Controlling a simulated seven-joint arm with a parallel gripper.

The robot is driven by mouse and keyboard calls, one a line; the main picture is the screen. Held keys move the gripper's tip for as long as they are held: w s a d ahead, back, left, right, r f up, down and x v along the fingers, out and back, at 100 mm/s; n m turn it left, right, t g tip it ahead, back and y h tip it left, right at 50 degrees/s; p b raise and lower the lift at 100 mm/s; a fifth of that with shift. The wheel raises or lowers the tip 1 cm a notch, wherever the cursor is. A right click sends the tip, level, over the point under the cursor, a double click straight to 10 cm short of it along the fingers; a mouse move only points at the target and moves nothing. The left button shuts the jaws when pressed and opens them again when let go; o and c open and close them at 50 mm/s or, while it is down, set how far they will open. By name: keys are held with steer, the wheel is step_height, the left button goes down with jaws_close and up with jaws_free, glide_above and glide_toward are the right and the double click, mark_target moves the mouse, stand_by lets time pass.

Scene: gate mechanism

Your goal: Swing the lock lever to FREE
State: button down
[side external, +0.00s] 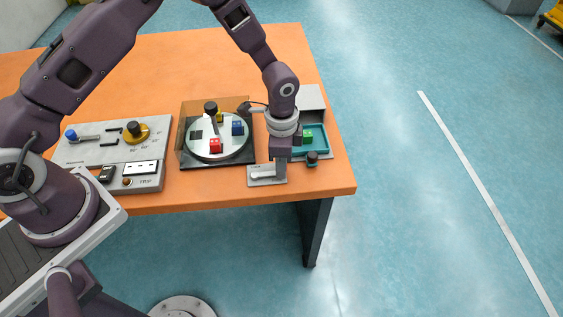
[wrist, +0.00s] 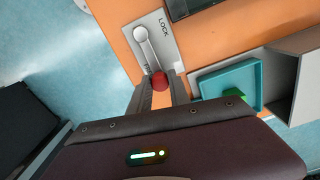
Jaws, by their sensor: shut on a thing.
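The lock lever (wrist: 148,52) is a pale grey bar with a round pivot end and a red knob (wrist: 160,80). It lies along a light grey plate (wrist: 170,52) marked LOCK near the pivot end. A second label by the knob is partly covered; only its first letters, "FR", show. My gripper (wrist: 160,84) has its fingers on either side of the red knob and is shut on it. In the side external view, my gripper (side external: 280,170) is over the right end of the plate (side external: 256,181) at the table's front edge, and the knob is hidden.
A turntable (side external: 205,150) with coloured blocks and a control panel (side external: 85,155) are to the left. Bare orange table lies behind.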

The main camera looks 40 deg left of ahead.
steer(key=shift+d, duration=0.1)
steer(key=c, duration=1.2)
jaws_free()
step_height(320, 180, up, 7)
steer(key=shift+r, duration=0.1)
step_height(320, 180, up, 6)
steer(key=n, duration=0.1)
glide_above(275, 173)
steer(key=s+a+r+n+t, duration=0.1)
steer(key=s+a+r+n, duration=0.1)
steer(key=r, duration=0.4)
steer(key=s+a+r+n+t, duration=0.1)
steer(key=s+a+r, duration=0.2)
steer(key=r, duration=0.3)
steer(key=s+a+r+n+t, duration=0.1)
steer(key=s+a+r+n, duration=0.1)
steer(key=s, duration=0.7)
steer(key=s+a+r+n+t, duration=0.2)
steer(key=s+r+n, duration=0.3)
steer(key=s, duration=0.5)
steer(key=shift+r+t, duration=0.25)
steer(key=shift+t, duration=0.05)
